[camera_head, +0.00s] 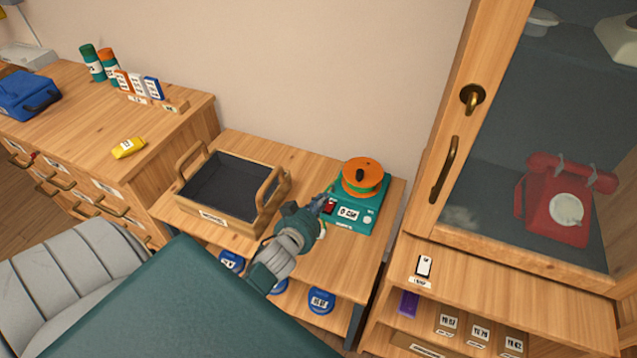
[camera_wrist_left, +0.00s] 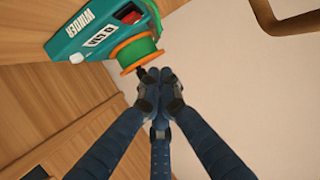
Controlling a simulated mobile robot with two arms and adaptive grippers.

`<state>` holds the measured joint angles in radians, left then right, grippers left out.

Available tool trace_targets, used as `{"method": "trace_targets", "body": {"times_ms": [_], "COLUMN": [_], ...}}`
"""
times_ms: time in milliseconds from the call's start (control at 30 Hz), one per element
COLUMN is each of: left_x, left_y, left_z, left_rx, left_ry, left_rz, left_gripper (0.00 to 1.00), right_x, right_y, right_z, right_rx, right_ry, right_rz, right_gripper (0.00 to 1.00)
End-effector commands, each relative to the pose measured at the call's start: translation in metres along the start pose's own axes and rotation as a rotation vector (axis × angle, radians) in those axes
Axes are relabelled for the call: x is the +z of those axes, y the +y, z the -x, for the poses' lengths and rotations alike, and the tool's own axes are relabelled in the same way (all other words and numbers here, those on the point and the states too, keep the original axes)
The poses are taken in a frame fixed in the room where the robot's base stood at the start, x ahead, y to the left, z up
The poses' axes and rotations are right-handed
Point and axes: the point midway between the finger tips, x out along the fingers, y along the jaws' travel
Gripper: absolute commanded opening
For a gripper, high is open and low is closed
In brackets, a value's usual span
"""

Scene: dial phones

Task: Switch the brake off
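The teal winder (camera_head: 372,214) stands on the low wooden table and carries an orange and green spool (camera_head: 362,178) on top. It also shows in the left wrist view (camera_wrist_left: 85,42), upper left, with the lettering WINDER and a label. A small red part (camera_head: 329,207), perhaps the brake switch, sits on its left front side; its setting is too small to read. My left gripper (camera_head: 326,198) is at that side, close to the red part; I cannot tell if they touch. In the wrist view its fingertips (camera_wrist_left: 154,76) are together, with nothing visible between them. My right gripper is not in view.
An open wooden tray (camera_head: 215,217) with a dark lining stands left of the winder. A glass-fronted cabinet (camera_head: 440,215) with a red dial phone (camera_head: 560,205) inside is on the right. Blue round items (camera_head: 321,300) lie on the shelf below. The table in front of the winder is bare.

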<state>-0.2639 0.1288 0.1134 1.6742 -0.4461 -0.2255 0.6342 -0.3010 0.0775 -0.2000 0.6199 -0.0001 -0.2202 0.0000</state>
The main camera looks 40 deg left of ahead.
Motion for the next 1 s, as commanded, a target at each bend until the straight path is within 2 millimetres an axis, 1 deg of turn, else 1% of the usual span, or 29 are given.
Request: {"method": "trace_targets", "body": {"times_ms": [33, 100, 200, 867, 967, 1000], "left_x": [0.000, 0.000, -0.001, 0.000, 0.005, 0.009], "left_y": [0.000, 0.000, 0.000, 0.001, 0.003, 0.004], "left_z": [0.007, 0.013, 0.018, 0.022, 0.032, 0.039], "left_rx": [0.000, 0.000, 0.000, -0.005, -0.023, -0.033], "left_ry": [0.000, 0.000, 0.000, -0.012, -0.067, -0.106], "left_rz": [0.000, -0.001, 0.000, -0.002, -0.016, -0.025], "left_gripper": [0.00, 0.00, 0.00, 0.00, 0.00, 0.00], "right_x": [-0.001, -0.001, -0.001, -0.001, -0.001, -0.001], "right_y": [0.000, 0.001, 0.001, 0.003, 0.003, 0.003], "right_z": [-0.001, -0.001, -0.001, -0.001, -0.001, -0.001], "right_rx": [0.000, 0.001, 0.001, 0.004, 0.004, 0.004], "right_ry": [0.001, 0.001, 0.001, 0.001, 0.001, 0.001], "right_rz": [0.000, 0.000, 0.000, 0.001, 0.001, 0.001], "right_gripper": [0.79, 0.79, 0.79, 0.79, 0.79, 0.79]}}
